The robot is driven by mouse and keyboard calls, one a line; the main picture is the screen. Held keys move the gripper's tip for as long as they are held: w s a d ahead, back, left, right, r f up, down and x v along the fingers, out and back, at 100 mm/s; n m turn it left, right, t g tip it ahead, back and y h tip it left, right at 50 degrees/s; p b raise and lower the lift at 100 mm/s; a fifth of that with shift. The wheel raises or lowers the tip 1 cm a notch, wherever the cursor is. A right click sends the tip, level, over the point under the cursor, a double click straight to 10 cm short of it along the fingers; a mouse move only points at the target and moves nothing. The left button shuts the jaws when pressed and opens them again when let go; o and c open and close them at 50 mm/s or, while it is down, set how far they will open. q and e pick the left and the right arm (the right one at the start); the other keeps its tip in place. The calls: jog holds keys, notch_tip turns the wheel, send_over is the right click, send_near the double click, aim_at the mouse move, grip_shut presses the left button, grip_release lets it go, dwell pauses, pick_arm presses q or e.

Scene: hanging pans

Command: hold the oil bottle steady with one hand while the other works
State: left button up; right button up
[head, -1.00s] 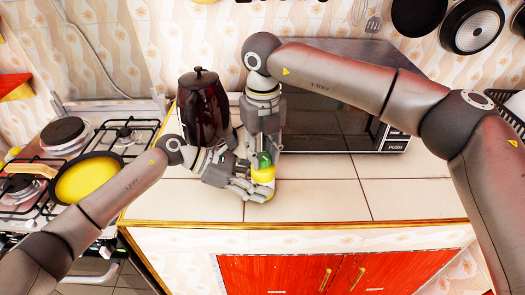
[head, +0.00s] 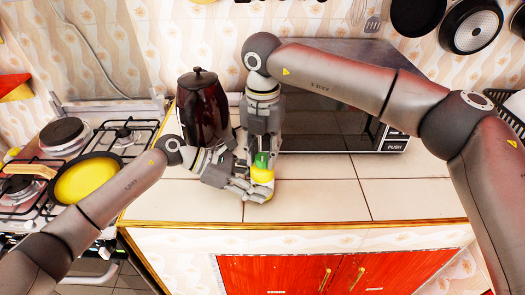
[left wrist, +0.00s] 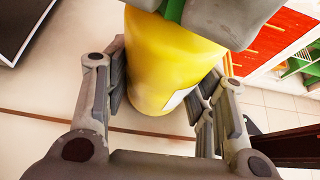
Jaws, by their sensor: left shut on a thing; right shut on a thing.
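The oil bottle (head: 262,175) is yellow with a green cap (head: 262,160) and stands upright on the white tiled counter. My left gripper (head: 259,190) comes in low from the left and is shut around the bottle's body. In the left wrist view the yellow body (left wrist: 165,65) sits between the fingers of my left gripper (left wrist: 165,90). My right gripper (head: 262,152) points down from above and is shut on the green cap.
A dark red kettle (head: 203,108) stands just behind my left gripper. A microwave (head: 335,115) stands behind and to the right. A gas stove with a yellow-filled pan (head: 88,180) is at the left. The counter (head: 400,190) is clear at the front right.

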aim_at(263, 156)
jog(key=shift+w+d, duration=0.1)
dwell(0.4)
jog(key=o, duration=1)
notch_tip(263, 156, up, 12)
pick_arm(q)
jog(key=o, duration=1.1)
